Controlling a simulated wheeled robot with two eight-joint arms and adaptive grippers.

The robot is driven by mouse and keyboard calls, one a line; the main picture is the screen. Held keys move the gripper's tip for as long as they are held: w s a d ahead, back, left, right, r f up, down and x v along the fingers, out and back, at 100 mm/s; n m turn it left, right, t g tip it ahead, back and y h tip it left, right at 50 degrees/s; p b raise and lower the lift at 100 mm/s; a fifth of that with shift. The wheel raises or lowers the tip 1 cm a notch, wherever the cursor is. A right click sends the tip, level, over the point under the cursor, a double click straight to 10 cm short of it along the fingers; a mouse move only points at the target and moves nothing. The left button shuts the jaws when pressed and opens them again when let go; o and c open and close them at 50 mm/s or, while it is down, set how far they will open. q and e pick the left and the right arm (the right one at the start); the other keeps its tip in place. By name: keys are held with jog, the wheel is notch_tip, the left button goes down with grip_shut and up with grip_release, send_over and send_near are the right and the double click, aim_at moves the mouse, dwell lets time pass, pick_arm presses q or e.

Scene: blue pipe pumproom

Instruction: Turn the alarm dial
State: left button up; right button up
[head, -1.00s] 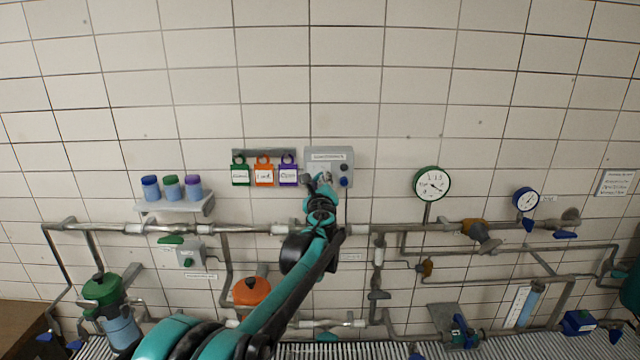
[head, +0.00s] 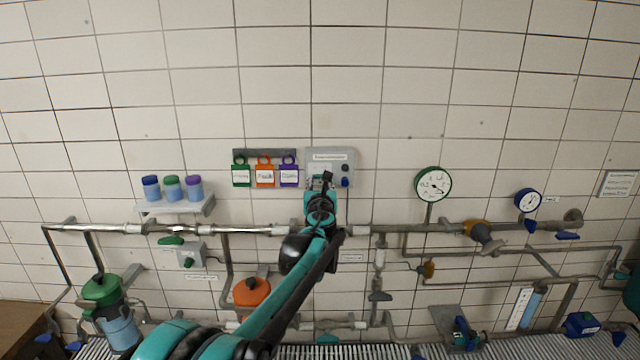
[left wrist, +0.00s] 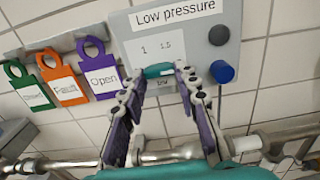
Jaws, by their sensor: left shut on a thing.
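The alarm panel (head: 343,158) is a grey box on the tiled wall. In the left wrist view the panel (left wrist: 125,30) reads "Low pressure", with a white scale marked 1 and 1.5. The alarm dial (left wrist: 158,70) is a teal knob just below the scale. My left gripper (left wrist: 157,78) has its two fingers on either side of the dial and is shut on it. In the head view my left gripper (head: 320,181) covers the dial and the lower part of the panel. My right gripper is not in view.
A blue knob (left wrist: 222,72) and a grey round part (left wrist: 219,35) sit right of the dial. Green, orange and purple tags (left wrist: 102,78) hang close on the left. A pipe (head: 270,230) runs below. The wall above is clear.

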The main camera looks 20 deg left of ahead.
pick_arm(q)
jog(key=shift+f, duration=0.1)
dwell(0.4)
jog(key=o, duration=1.2)
jog(key=shift+c, duration=0.2)
jog(key=v, duration=1.2)
